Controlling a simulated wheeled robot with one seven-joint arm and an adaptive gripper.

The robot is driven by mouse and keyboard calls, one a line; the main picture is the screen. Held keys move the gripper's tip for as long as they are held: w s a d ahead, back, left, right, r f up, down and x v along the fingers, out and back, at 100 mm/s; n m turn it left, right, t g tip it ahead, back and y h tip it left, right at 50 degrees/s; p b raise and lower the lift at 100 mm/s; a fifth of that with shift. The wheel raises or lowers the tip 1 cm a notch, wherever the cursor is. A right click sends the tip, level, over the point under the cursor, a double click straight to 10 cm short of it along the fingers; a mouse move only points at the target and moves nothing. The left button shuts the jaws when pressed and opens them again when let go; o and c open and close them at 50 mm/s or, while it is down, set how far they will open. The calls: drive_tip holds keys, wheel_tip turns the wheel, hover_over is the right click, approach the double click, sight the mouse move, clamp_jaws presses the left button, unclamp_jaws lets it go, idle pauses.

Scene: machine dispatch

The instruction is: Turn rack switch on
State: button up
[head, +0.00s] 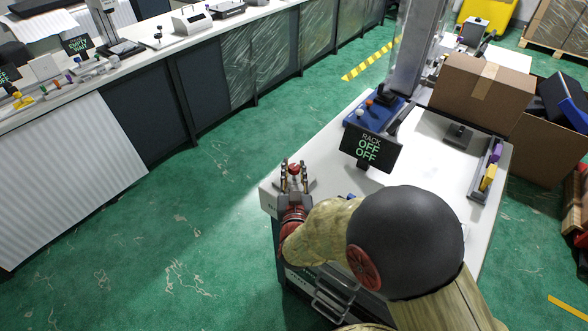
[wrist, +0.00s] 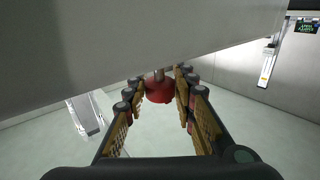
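A sign (head: 368,148) on the white table reads "RACK OFF OFF" in the head view. My gripper (head: 294,170) is at the table's near left corner, with its fingers spread. A small red knob (head: 294,168) shows between the fingers. In the wrist view, my gripper (wrist: 161,80) has one finger on each side of the red knob (wrist: 159,91), which sits on a short metal stem beside a pale panel. The fingers look close to the knob but not closed on it. I cannot read any label on it.
The white table (head: 420,155) holds a blue box with knobs (head: 368,112) and a dark rack with yellow and purple pieces (head: 487,178). A cardboard carton (head: 482,88) stands at the back right. Green floor (head: 200,215) is clear to the left, up to a long counter.

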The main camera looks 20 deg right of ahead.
clamp_jaws()
drive_tip(key=shift+a+m+h, duration=0.1)
drive_tip(key=shift+m+h, duration=0.2)
drive_tip(key=shift+h, duration=0.2)
drive_tip(key=m+g+h, duration=0.1)
drive_tip(key=m+h, duration=0.1)
drive_tip(key=h, duration=0.1)
drive_tip(key=shift+g, duration=0.4)
drive_tip(key=m+g+h+p, duration=0.2)
drive_tip(key=m+g+h, duration=0.2)
drive_tip(key=m+h, duration=0.1)
drive_tip(key=shift+g+h, duration=0.4)
drive_tip(key=m+g+h+p, duration=0.1)
drive_tip(key=m+g, duration=0.1)
drive_tip(key=g, duration=0.1)
drive_tip(key=m+g+h+p, duration=0.2)
drive_tip(key=m+g, duration=0.1)
drive_tip(key=g, duration=0.1)
drive_tip(key=shift+g, duration=0.3)
drive_tip(key=m+g, duration=0.2)
drive_tip(key=g, duration=0.1)
drive_tip(key=m+g+p, duration=0.1)
drive_tip(key=m+g, duration=0.2)
drive_tip(key=g, duration=0.1)
drive_tip(key=shift+g, duration=0.3)
drive_tip(key=shift+m+g, duration=0.3)
